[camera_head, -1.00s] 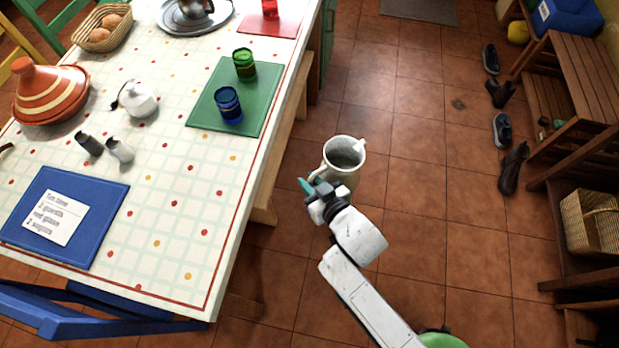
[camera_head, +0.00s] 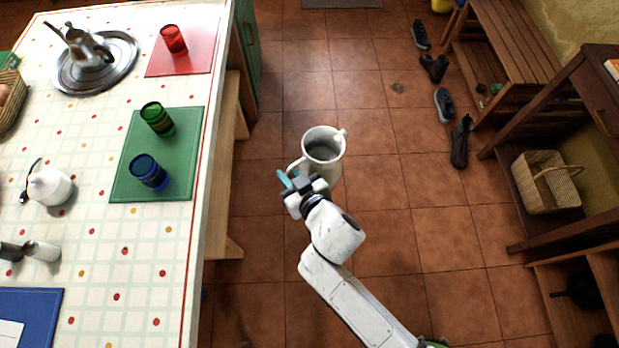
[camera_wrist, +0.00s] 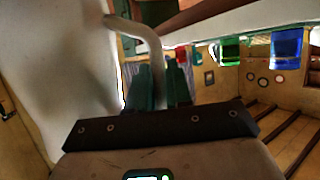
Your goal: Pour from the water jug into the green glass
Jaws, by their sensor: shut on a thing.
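The water jug (camera_head: 323,157) is white with a handle on its left and a spout at its upper right. My gripper (camera_head: 291,181) is shut on the jug's handle and holds the jug over the floor, right of the table. The jug looks upright in the head view. In the wrist view the jug's pale wall (camera_wrist: 60,60) fills the left, and its handle (camera_wrist: 156,60) runs down between my teal fingers. The green glass (camera_head: 157,119) stands on the green mat (camera_head: 187,122), left of the jug and apart from it. It also shows in the wrist view (camera_wrist: 230,50).
A blue glass (camera_head: 148,172) stands on the same mat, near the green glass. A red glass (camera_head: 173,40) is on a red mat behind. A metal teapot (camera_head: 90,47) sits on a tray. A bench (camera_head: 226,180) runs along the table. The floor around the jug is clear; shoes lie farther right.

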